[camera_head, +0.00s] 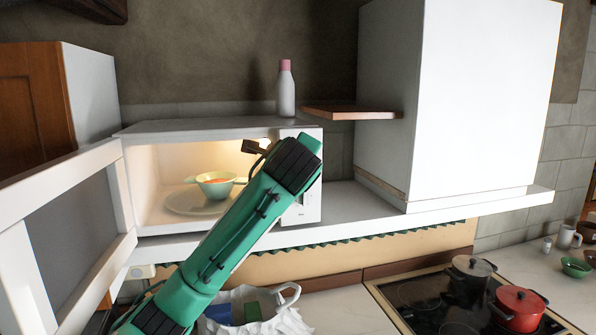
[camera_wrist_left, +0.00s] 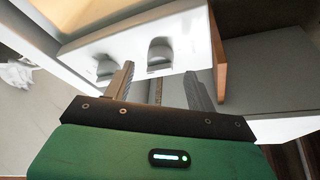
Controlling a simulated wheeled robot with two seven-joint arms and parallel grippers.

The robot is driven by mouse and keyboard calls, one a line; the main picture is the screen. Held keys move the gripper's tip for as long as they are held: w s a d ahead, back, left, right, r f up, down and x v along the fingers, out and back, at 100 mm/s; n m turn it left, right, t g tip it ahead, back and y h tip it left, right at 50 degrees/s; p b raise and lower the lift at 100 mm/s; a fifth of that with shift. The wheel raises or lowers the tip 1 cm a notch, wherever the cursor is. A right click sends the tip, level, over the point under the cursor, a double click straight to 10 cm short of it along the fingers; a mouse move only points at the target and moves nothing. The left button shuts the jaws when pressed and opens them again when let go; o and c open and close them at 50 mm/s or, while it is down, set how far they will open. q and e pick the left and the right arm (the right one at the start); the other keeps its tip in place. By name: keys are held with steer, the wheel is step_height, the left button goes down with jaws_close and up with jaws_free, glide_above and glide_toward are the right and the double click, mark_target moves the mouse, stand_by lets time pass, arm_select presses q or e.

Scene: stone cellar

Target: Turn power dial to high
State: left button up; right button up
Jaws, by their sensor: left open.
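The white microwave (camera_head: 215,128) stands on a shelf with its door (camera_head: 75,225) swung open to the left. A green bowl (camera_head: 214,188) with orange content sits on the plate (camera_head: 196,205) inside. In the wrist view two knob-like dials, one (camera_wrist_left: 160,53) at the middle and one (camera_wrist_left: 105,69) to its left, are on the white control panel (camera_wrist_left: 190,35). I cannot tell which is the power dial or read its setting. My left gripper (camera_wrist_left: 160,70) is open, its fingertips either side of the middle dial; contact is unclear. My left arm hides most of the panel in the head view.
A pink-capped bottle (camera_head: 285,90) stands on the microwave. A wooden board (camera_head: 350,112) and a large white cabinet (camera_head: 470,100) are to the right. Below are a cooktop (camera_head: 415,293) with a red pot (camera_head: 519,308) and a grey pot (camera_head: 470,275).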

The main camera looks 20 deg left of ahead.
arm_select(q)
steer(key=b+v, duration=0.4)
steer(key=v, duration=0.6)
